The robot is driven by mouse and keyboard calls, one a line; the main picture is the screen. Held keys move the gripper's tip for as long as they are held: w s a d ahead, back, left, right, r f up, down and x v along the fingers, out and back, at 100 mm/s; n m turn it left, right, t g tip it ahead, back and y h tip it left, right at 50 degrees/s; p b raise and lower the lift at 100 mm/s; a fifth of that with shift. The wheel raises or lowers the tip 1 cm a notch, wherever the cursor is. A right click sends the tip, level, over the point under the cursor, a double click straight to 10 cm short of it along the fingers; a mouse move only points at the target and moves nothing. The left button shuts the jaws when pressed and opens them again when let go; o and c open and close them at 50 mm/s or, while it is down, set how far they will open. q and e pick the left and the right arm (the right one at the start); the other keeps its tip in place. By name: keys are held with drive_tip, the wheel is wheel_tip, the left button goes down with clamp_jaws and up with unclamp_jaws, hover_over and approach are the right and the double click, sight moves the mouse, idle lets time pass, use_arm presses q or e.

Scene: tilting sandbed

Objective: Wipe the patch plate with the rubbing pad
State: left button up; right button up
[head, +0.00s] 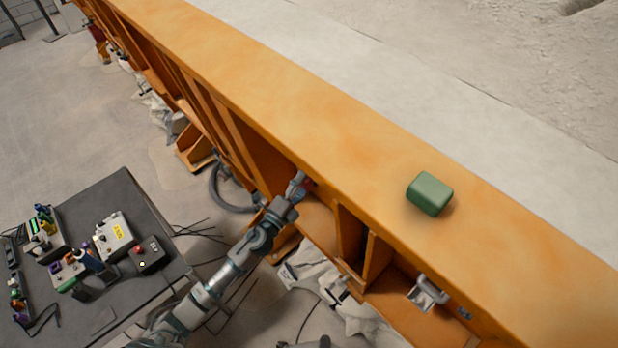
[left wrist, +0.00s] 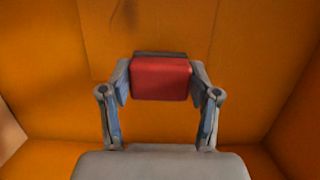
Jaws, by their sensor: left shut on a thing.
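My left gripper (head: 302,185) reaches in against the near side of the orange beam, below its top ledge. In the left wrist view its two fingers (left wrist: 160,80) are shut on a red block with a dark far edge, which looks like the rubbing pad (left wrist: 160,79). Beyond the pad stands an orange panel (left wrist: 160,25) with a faint dark smudge at its upper left; it may be the patch plate. I cannot tell whether the pad touches it. In the head view the gripper and beam edge hide most of the pad. My right gripper is in neither view.
A green block (head: 430,194) sits on the beam's orange top ledge (head: 330,130). Orange ribs (head: 352,240) stand beside my left arm. A dark table (head: 125,205) with tools and boxes is at the lower left. Hoses, cables and white sacks lie below the beam.

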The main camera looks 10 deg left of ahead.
use_arm(q)
drive_tip(key=shift+s+a+f, duration=0.2)
drive_tip(key=shift+s+a, duration=0.45)
drive_tip(key=v, duration=0.3)
drive_tip(key=shift+w+a+b, duration=0.15)
drive_tip(key=shift+a+b, duration=0.1)
drive_tip(key=shift+b, duration=0.1)
